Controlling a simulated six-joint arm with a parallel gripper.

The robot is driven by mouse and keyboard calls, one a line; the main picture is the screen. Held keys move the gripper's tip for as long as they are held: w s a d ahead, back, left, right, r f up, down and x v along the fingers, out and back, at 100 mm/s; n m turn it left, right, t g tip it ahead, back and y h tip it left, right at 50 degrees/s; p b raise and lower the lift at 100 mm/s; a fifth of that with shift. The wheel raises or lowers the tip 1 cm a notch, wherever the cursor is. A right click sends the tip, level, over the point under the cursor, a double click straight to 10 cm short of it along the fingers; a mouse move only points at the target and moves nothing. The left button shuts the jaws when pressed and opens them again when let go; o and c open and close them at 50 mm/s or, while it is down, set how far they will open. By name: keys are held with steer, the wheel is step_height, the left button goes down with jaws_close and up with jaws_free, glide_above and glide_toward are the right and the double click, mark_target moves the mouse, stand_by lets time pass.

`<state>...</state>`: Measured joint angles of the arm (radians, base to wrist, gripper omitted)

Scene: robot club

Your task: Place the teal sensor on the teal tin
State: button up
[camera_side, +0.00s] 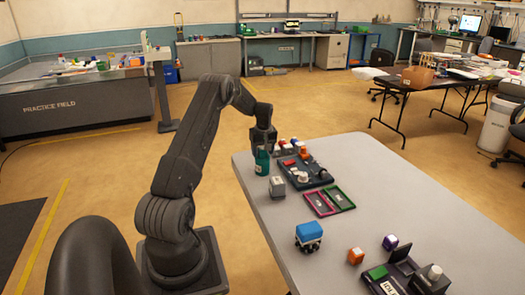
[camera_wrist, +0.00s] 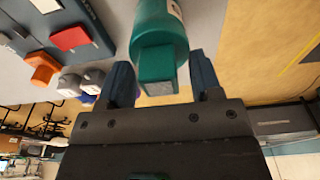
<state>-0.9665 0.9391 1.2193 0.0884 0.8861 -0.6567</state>
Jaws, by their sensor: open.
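The teal tin (camera_side: 262,163) stands upright near the far left edge of the grey table; in the wrist view it is a teal cylinder (camera_wrist: 160,28). The teal sensor, a small block (camera_wrist: 158,71), appears to rest on the end of the tin facing my gripper. My gripper (camera_side: 262,148) is directly above the tin, pointing down. In the wrist view its two dark fingers (camera_wrist: 160,62) are apart, one on each side of the sensor, with visible gaps. In the side view the sensor cannot be made out behind my gripper.
A dark tray (camera_side: 305,172) with several small parts lies right of the tin. A grey block (camera_side: 277,187) stands in front of it, and a pink-and-green tray (camera_side: 329,201) lies nearby. A blue-topped block (camera_side: 309,236) and orange block (camera_side: 356,256) are nearer.

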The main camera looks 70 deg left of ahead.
steer(key=shift+r, duration=0.1)
step_height(320, 180, up, 12)
steer(key=d, duration=0.1)
steer(key=w+d+r+m+t, duration=0.1)
steer(key=d+r+m, duration=0.3)
steer(key=d, duration=0.6)
steer(key=d+r+m+t, duration=0.1)
steer(key=d+r+m, duration=0.1)
steer(key=d+r, duration=0.5)
steer(key=w+d+r+m+t, duration=0.1)
steer(key=d+r+m, duration=0.2)
steer(key=d, duration=0.9)
steer(key=s+d+f+m+t+h, duration=0.1)
steer(key=s+d+f+m+t, duration=0.1)
steer(key=s+d+m, duration=0.7)
steer(key=s+d, duration=0.8)
steer(key=d, duration=0.2)
steer(key=shift+d+f+t, duration=0.3)
steer(key=shift+d+f, duration=0.1)
